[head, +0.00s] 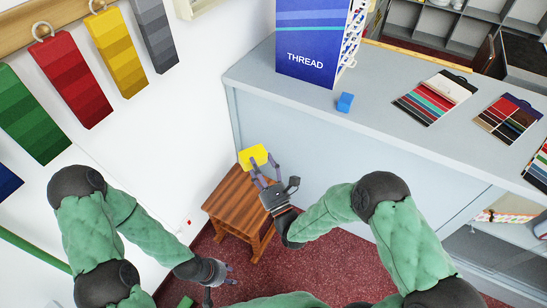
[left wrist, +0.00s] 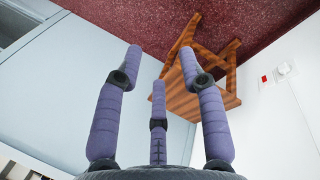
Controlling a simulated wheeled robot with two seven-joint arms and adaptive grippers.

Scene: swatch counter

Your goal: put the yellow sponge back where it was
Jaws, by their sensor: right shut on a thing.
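The yellow sponge (head: 253,156) is a small bright block in the head view. My right gripper (head: 264,172) is shut on it, and its fingers cover the sponge's lower right part. The sponge shows at the far edge of the wooden stool (head: 228,208), in front of the counter's panel. I cannot tell whether it touches the stool top. My left gripper (head: 230,276) is low, in front of the stool, open and empty. In the left wrist view its fingers (left wrist: 158,65) are spread, with the stool (left wrist: 183,101) beyond them.
A grey counter (head: 255,77) holds a blue THREAD box (head: 312,45), a small blue block (head: 345,102) and swatch cards (head: 434,97). Coloured swatch strips (head: 70,80) hang on the white wall at left. Red carpet (head: 335,255) lies around the stool.

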